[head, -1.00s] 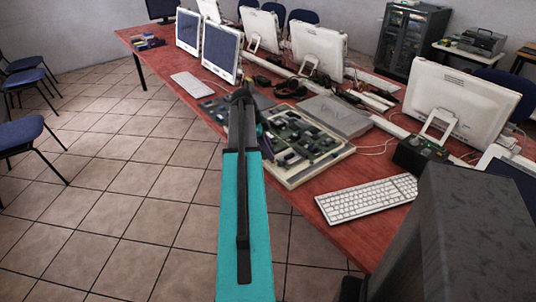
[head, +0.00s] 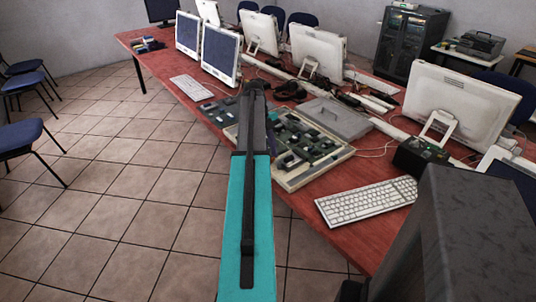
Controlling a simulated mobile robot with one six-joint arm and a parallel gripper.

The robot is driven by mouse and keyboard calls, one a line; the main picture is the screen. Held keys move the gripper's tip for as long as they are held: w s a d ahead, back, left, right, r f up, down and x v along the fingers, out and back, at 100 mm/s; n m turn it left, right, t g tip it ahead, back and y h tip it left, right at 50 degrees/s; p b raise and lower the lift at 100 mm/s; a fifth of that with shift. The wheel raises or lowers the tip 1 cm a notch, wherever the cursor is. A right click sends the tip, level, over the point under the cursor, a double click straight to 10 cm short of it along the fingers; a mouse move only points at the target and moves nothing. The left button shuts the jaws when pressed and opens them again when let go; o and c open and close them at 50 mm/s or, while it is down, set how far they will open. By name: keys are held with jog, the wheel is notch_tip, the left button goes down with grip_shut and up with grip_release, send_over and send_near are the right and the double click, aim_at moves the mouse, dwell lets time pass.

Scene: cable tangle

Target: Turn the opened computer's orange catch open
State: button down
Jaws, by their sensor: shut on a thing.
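The opened computer (head: 318,171) lies flat on the red table, a pale shallow case with green boards and dark parts inside. My arm crosses in front of its left side and hides part of it. I cannot make out the orange catch in this view. My gripper (head: 255,88) is at the far end of my arm, small and dark, over the computer's far left side in the picture. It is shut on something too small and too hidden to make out.
A grey flat case (head: 335,118) lies behind the computer. A white keyboard (head: 366,201) lies to its right, with a black box (head: 420,155) beyond. White monitors (head: 462,100) line the table (head: 300,208). Loose dark parts lie left of my arm.

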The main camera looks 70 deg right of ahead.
jog(key=shift+s+a+f+m, duration=0.1)
jog(key=shift+s+a+m, duration=0.1)
jog(key=shift+m, duration=0.2)
jog(key=c, duration=1.6)
grip_release()
jog(key=shift+o, duration=0.2)
jog(key=shift+d, duration=0.1)
jog(key=shift+w, duration=0.1)
jog(key=shift+v, duration=0.9)
jog(key=p+v, duration=0.7)
jog(key=v, duration=0.5)
jog(key=shift+d, duration=0.15)
